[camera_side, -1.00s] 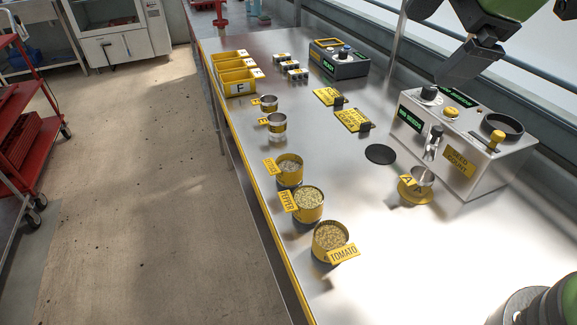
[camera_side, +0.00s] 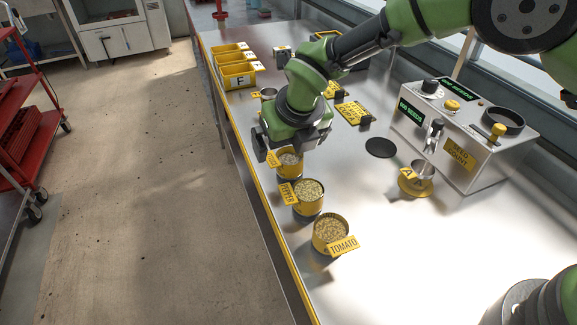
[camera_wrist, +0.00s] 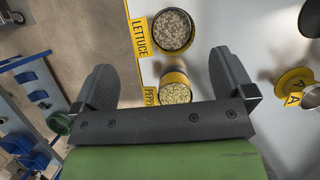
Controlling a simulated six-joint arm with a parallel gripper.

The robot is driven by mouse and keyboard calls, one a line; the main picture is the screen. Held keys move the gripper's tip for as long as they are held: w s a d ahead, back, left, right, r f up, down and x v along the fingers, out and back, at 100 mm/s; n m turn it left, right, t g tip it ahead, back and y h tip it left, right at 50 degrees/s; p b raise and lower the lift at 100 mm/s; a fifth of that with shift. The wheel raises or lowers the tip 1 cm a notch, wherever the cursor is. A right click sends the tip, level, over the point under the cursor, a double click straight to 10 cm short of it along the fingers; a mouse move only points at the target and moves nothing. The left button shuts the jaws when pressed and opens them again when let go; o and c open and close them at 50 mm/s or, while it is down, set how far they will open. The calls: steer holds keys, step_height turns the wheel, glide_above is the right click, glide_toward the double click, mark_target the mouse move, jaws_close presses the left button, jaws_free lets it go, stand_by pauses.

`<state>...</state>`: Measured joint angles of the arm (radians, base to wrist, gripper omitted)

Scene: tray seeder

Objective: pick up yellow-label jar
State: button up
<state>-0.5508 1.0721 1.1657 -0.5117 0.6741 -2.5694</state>
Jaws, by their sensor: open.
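My gripper (camera_side: 288,146) is open, low over the left edge of the bench, just behind the lettuce jar (camera_side: 290,163). It hides the small metal jar with a yellow band that showed there earlier. In the wrist view my two fingers (camera_wrist: 162,66) are spread with nothing gripped. The lettuce jar also shows beyond the fingertips in that view (camera_wrist: 173,30). The pepper jar (camera_side: 308,197) and tomato jar (camera_side: 330,235), both with yellow tags, stand in a row toward the camera. The pepper jar shows between my fingers in the wrist view (camera_wrist: 176,93).
Yellow bins (camera_side: 238,75) stand at the back left. A metal control box (camera_side: 463,140) is at right, with a small cup on a yellow base (camera_side: 416,186) before it. A black disc (camera_side: 381,148) lies mid-bench. The bench between the jars and the control box is mostly clear.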

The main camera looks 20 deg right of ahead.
mark_target(286, 153)
steer(key=shift+x, duration=2.65)
steer(key=shift+w+d+r, duration=0.1)
steer(key=shift+d, duration=0.1)
steer(key=c, duration=0.9)
step_height(286, 153, up, 9)
steer(key=s+d+r+m+h, duration=0.1)
steer(key=d+r+m, duration=0.35)
steer(key=d, duration=0.95)
steer(key=d+r+m+h, duration=0.25)
steer(key=d+r, duration=0.25)
steer(key=d, duration=0.9)
steer(key=s+d+r+m+g, duration=0.25)
steer(key=s+d+m, duration=0.25)
steer(key=s+d, duration=0.65)
steer(key=shift+t+h, duration=0.25)
steer(key=shift+s+a+f+x, duration=0.1)
steer(key=shift+a+x, duration=0.2)
steer(key=shift+x, duration=1.15)
steer(key=shift+s+a+f+x, duration=0.15)
steer(key=shift+a+x, duration=0.1)
steer(key=shift+x, duration=1.15)
steer(key=shift+s+a+f+x, duration=0.1)
steer(key=shift+a+x, duration=0.2)
steer(key=shift+x, duration=1.15)
